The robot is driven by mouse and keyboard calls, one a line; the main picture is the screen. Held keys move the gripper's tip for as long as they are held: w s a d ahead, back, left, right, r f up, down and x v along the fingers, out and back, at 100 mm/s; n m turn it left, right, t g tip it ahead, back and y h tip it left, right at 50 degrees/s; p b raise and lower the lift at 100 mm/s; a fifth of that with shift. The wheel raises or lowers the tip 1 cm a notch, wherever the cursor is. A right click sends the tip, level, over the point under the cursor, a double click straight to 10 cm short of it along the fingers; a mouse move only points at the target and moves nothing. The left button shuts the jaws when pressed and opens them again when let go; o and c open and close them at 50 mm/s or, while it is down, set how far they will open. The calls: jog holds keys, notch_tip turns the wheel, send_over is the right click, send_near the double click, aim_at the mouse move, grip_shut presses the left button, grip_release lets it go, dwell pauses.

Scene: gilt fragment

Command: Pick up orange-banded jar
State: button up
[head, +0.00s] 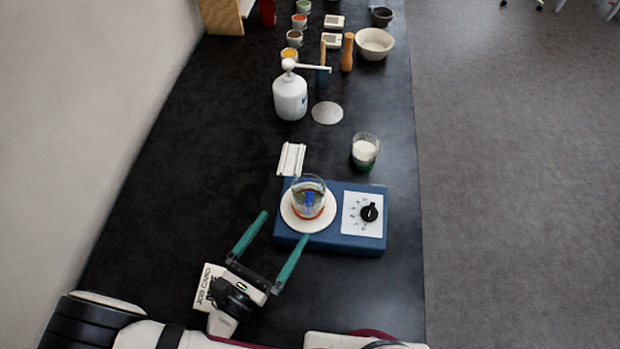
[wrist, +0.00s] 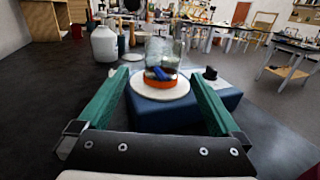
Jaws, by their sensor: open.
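The orange-banded jar (head: 308,197) is a clear glass vessel with an orange band near its base and something blue inside. It stands upright on the white round plate (head: 325,222) of a blue stirrer (head: 340,245) with a black knob. In the wrist view the jar (wrist: 161,66) shows ahead, between and beyond the fingertips. My gripper (head: 285,225) is open and empty, in front of the blue stirrer and to the left of its middle. Its green fingers (wrist: 160,78) are spread wide and do not appear to touch the jar.
A glass with white contents and a green base (head: 364,151) stands behind the stirrer. A white ridged rack (head: 291,159) lies behind it to the left. A white bottle (head: 290,97) and a white disc (head: 327,113) are farther back. The black bench (head: 170,190) is clear on the left.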

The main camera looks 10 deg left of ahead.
aim_at(316, 185)
jog(key=x, duration=0.8)
jog(key=shift+d, duration=0.15)
jog(key=x, duration=0.5)
jog(key=shift+w+d+f, duration=0.1)
jog(key=shift+d, duration=0.1)
jog(key=c, duration=1.5)
